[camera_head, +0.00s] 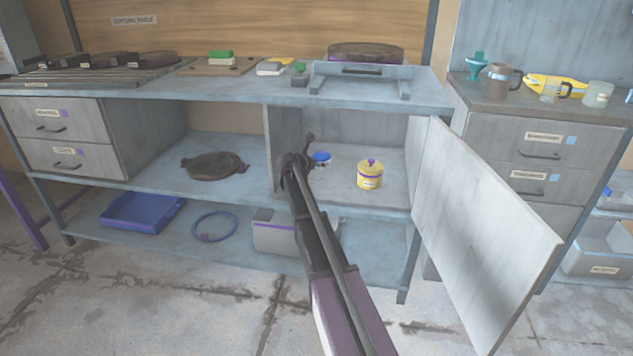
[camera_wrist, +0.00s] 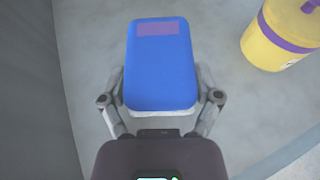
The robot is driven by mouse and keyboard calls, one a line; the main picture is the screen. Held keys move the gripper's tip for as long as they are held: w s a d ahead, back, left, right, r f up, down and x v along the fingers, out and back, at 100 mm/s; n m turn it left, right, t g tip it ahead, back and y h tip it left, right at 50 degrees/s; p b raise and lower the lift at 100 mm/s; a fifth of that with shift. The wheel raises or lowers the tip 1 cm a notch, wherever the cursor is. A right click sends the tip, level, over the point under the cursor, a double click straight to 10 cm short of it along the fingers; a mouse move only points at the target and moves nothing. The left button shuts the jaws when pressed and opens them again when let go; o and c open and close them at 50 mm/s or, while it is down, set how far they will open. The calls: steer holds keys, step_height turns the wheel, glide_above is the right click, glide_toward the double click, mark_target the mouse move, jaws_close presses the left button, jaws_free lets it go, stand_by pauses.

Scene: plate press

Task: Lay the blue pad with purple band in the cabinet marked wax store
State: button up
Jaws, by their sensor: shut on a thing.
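The blue pad with a purple band (camera_wrist: 160,65) is between the fingers of my gripper (camera_wrist: 161,95) in the wrist view. Its purple band faces the camera near the far end, and a pale underside shows at the near edge. In the head view a small part of the blue pad (camera_head: 320,158) shows just right of my gripper (camera_head: 308,150), inside the open cabinet (camera_head: 340,125). The pad is over the cabinet floor; I cannot tell whether it touches it. The cabinet door (camera_head: 480,230) is swung wide open to the right. No label on it is readable.
A yellow jar with a purple band (camera_head: 369,178) stands right of the pad in the cabinet; it also shows in the wrist view (camera_wrist: 275,40). The cabinet's left wall (camera_head: 283,140) is close to my gripper. Free floor lies between pad and jar.

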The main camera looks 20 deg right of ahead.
mark_target(317, 180)
steer(key=shift+f+b, duration=0.65)
steer(key=shift+f, duration=0.4)
steer(key=shift+f+b, duration=1.9)
steer(key=shift+f, duration=0.1)
steer(key=o, duration=0.9)
steer(key=shift+s+a+r, duration=0.1)
steer(key=shift+r, duration=0.2)
steer(key=p+v, duration=0.4)
steer(key=v, duration=0.7)
steer(key=shift+s+a+r+p, duration=0.1)
steer(key=shift+s+a+p, duration=0.05)
steer(key=shift+a+p, duration=0.15)
